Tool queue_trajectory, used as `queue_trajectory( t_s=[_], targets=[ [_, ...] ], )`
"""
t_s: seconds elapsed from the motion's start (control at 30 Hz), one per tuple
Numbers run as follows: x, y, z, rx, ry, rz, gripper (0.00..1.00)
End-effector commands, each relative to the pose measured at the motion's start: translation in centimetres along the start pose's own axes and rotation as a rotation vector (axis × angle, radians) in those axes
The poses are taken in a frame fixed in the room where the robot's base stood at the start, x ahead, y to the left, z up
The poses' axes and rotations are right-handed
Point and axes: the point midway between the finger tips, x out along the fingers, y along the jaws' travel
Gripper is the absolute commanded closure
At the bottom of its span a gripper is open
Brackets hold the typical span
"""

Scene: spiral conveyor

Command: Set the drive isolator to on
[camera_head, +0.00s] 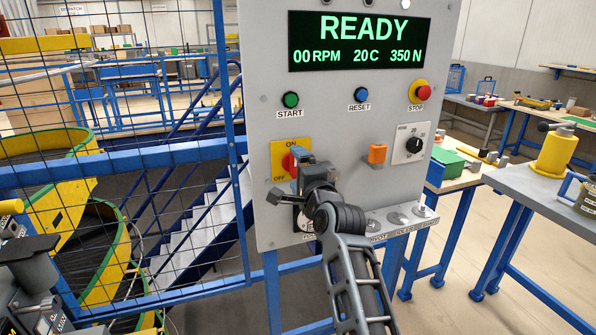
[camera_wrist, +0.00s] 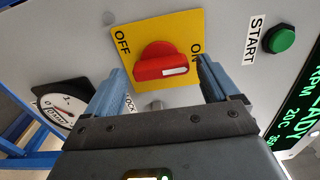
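The drive isolator is a red rotary knob (camera_head: 288,162) on a yellow plate (camera_head: 277,152) on the grey control panel. In the wrist view the red knob (camera_wrist: 165,65) carries a white mark at its right end, the side nearer the ON label (camera_wrist: 196,48). The OFF label (camera_wrist: 122,42) is at the plate's upper left. My gripper (camera_wrist: 160,76) is open, with one blue finger beyond each end of the knob. The right finger looks very close to it; contact cannot be told. In the head view my gripper (camera_head: 288,174) partly hides knob and plate.
The green START button (camera_head: 290,99), blue RESET button (camera_head: 361,94), red STOP button (camera_head: 419,90), orange switch (camera_head: 377,153) and black dial (camera_head: 413,144) share the panel. A gauge (camera_wrist: 62,108) is near the left finger. The display (camera_head: 358,42) reads READY. A mesh fence (camera_head: 165,157) stands left.

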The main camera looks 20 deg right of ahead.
Motion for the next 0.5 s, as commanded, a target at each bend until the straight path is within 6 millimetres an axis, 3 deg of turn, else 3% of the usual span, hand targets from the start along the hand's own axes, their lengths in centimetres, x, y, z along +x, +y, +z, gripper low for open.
queue_trajectory(
  t_s=[0.33, 0.5],
  targets=[
    [-0.3, 0.0, 0.1, -0.002, -0.001, 0.0, 0.06],
    [-2.2, 0.1, 0.1, -0.003, -0.002, -0.001, 0.06]
  ],
)
